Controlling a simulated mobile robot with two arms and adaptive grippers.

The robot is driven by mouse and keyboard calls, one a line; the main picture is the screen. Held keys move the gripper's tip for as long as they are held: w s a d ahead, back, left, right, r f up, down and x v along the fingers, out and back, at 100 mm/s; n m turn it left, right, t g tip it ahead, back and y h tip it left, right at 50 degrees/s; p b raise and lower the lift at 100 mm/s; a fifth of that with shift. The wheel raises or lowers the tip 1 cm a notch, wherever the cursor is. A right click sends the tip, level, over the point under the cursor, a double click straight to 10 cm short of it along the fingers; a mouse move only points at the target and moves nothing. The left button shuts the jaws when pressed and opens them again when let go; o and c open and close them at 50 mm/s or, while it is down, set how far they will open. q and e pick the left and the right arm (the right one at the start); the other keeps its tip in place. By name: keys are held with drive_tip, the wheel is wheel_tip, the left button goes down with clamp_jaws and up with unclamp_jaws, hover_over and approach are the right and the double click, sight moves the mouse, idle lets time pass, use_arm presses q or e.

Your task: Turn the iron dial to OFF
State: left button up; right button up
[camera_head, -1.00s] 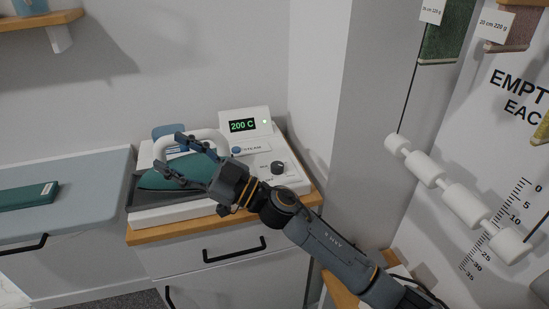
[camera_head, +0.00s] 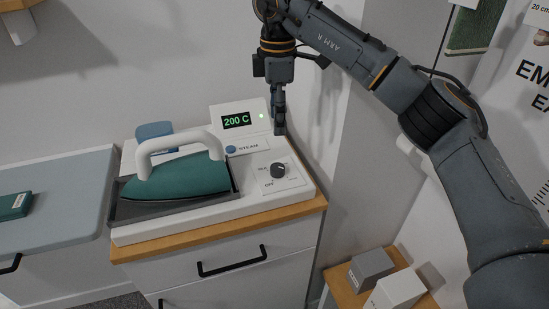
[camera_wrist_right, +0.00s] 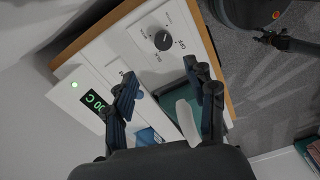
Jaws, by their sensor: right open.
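The iron dial (camera_head: 278,171) is a dark round knob on a white plate on the ironing station (camera_head: 205,205), with OFF printed at its lower left. It also shows in the right wrist view (camera_wrist_right: 163,40), beyond the fingers and apart from them. The display (camera_head: 237,121) reads 200 C with a green light beside it. The iron (camera_head: 176,176), teal with a white handle, rests in its dark tray left of the dial. My right gripper (camera_head: 279,130) points down above and behind the dial, touching nothing; in the right wrist view its fingers (camera_wrist_right: 168,92) are apart and empty.
A blue STEAM button (camera_head: 231,149) sits between the display and the iron. A wall stands close on the right of the cabinet (camera_head: 225,262). Grey and white blocks (camera_head: 371,269) lie on a low wooden surface at lower right. An ironing board (camera_head: 60,190) is on the left.

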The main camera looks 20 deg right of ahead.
sight(277, 166)
drive_tip(key=f, duration=0.7)
drive_tip(key=f+p, duration=0.1)
drive_tip(key=f, duration=0.3)
drive_tip(key=shift+s, duration=0.35)
use_arm(q)
drive_tip(key=shift+s+a+r, duration=0.1)
drive_tip(key=shift+s+r, duration=0.2)
drive_tip(key=shift+r, duration=0.35)
use_arm(e)
drive_tip(key=shift+a+f, duration=0.1)
drive_tip(key=shift+f, duration=0.75)
drive_tip(key=c, duration=1.2)
drive_tip(key=shift+o, duration=0.2)
